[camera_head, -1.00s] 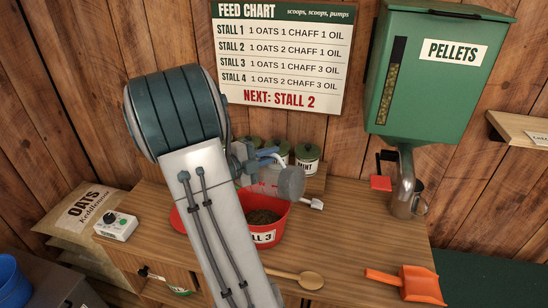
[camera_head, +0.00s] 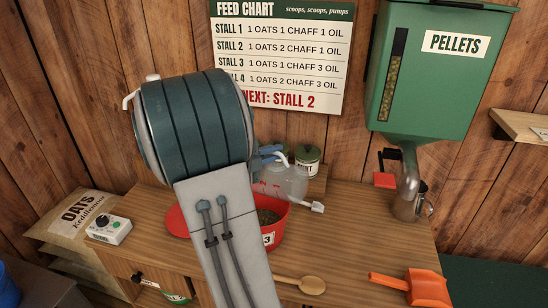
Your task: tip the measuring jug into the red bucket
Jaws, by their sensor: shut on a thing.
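The measuring jug (camera_head: 283,184) is clear with red marks. It shows just right of my arm, over the back of the red bucket (camera_head: 277,226), and its exact tilt is hard to tell. My gripper (camera_head: 264,157) is mostly hidden behind my arm; only blue-grey parts show at the jug's upper left, shut on the jug. The red bucket stands on the bench, holds brown feed (camera_head: 266,216) and carries a white label ending in 3. I cannot see whether anything is left in the jug.
A steel jug (camera_head: 408,203) stands under the green pellet dispenser (camera_head: 431,75). An orange scoop (camera_head: 425,287) and a wooden spoon (camera_head: 309,284) lie on the front bench. A MINT tin (camera_head: 308,160) stands behind. A control box (camera_head: 108,228) is at left. The bench's right middle is clear.

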